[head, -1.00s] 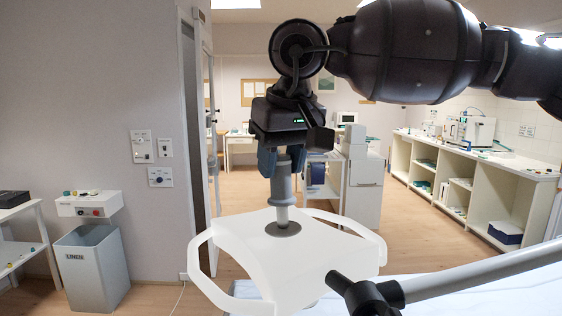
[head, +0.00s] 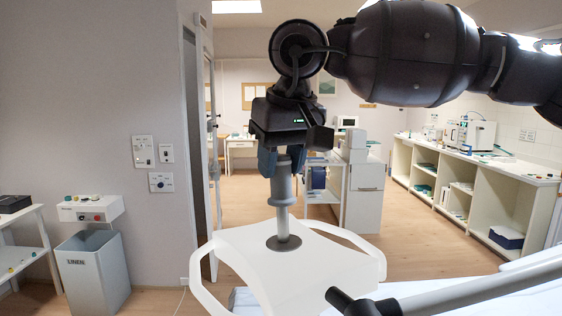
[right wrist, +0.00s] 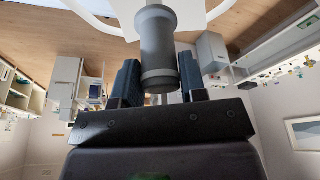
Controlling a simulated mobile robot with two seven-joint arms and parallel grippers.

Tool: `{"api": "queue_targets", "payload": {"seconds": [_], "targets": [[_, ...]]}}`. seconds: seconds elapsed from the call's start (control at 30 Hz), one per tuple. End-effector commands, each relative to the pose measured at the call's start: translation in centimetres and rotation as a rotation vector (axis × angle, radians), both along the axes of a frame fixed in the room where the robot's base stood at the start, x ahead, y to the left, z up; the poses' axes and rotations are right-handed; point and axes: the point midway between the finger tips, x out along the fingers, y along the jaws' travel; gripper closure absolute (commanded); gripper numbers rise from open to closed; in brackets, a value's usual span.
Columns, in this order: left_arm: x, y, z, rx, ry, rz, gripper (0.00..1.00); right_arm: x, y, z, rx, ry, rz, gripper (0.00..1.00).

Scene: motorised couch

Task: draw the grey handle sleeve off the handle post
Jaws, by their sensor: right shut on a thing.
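The grey handle sleeve (head: 283,184) is a upright cylinder with a flared collar at its lower end. My right gripper (head: 283,165) is above it, fingers pointing down, shut on its upper part. In the right wrist view the sleeve (right wrist: 158,45) sits between the two blue-grey fingers (right wrist: 160,82). The lighter handle post (head: 283,222) shows below the collar and stands on a round grey disc (head: 284,243) on a white panel (head: 310,268). The post's top is hidden inside or behind the sleeve. My left gripper is not in view.
White side rails (head: 205,282) flank the panel. A grey bar with a black joint (head: 360,302) crosses the lower right in front. A linen bin (head: 92,270) stands at the left, and shelving (head: 470,190) lines the right wall. Open floor lies behind the panel.

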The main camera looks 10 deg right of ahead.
Motion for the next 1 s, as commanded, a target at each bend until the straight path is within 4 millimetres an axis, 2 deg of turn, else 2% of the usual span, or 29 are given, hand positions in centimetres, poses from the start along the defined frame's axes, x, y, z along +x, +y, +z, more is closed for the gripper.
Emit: {"api": "queue_targets", "payload": {"seconds": [0.6,1.0], "targets": [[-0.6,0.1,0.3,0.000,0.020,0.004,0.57,0.2,0.1,1.5,0.001,0.001,0.000,0.84],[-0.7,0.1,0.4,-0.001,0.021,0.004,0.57,0.2,0.1,1.7,0.001,0.001,0.000,0.84]]}}
